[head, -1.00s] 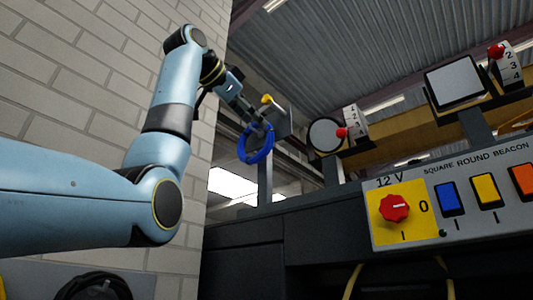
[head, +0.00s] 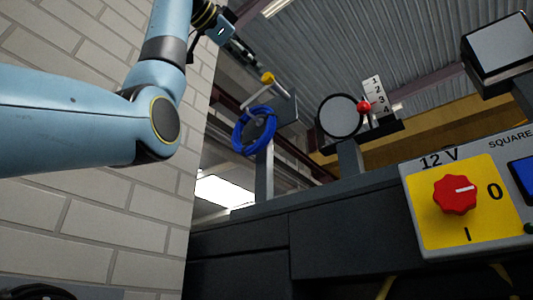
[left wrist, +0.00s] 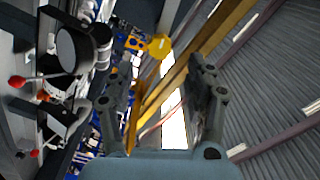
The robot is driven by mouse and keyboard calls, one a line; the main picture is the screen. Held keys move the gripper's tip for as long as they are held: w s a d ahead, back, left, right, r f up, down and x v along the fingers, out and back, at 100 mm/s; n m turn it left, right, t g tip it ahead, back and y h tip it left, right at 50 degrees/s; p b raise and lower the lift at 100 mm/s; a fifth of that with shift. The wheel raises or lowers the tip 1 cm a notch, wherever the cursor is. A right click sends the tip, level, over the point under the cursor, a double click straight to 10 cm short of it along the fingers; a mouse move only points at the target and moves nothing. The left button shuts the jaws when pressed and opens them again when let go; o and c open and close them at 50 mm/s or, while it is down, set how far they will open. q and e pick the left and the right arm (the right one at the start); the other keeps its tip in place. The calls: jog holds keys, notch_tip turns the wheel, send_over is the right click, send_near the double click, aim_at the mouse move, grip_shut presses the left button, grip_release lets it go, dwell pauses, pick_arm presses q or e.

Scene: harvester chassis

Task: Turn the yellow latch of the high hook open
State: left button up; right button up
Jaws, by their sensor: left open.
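The yellow latch (head: 267,78) is a small knob on a light rod at the high hook, in front of a dark grey plate (head: 284,108). A blue coil (head: 240,140) hangs at the hook just below the latch. My left gripper (head: 245,50) is above and left of the latch, apart from it. In the left wrist view the two fingers of my left gripper (left wrist: 161,80) are spread with nothing held. A yellow rounded piece, probably the latch (left wrist: 158,47), shows beyond the fingers. My right gripper is not in view.
A round lamp (head: 339,117) and a numbered card with a red ball (head: 364,105) stand right of the hook. A square lamp (head: 497,47) is at upper right. A yellow panel with a red knob (head: 456,194) is below. A brick wall (head: 130,215) is left.

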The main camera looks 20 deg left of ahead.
aim_at(265, 77)
pick_arm(q)
jog(key=shift+p+x, duration=0.35)
jog(key=shift+x, duration=0.85)
jog(key=p+x, duration=0.1)
jog(key=x, duration=0.2)
jog(key=shift+w, duration=0.4)
jog(key=shift+p+x, duration=0.4)
jog(key=shift+x, duration=0.4)
jog(key=shift+f, duration=0.15)
jog(key=shift+w, duration=0.1)
jog(key=c, duration=0.4)
jog(key=shift+c, duration=1.4)
jog(key=c, duration=0.4)
grip_shut()
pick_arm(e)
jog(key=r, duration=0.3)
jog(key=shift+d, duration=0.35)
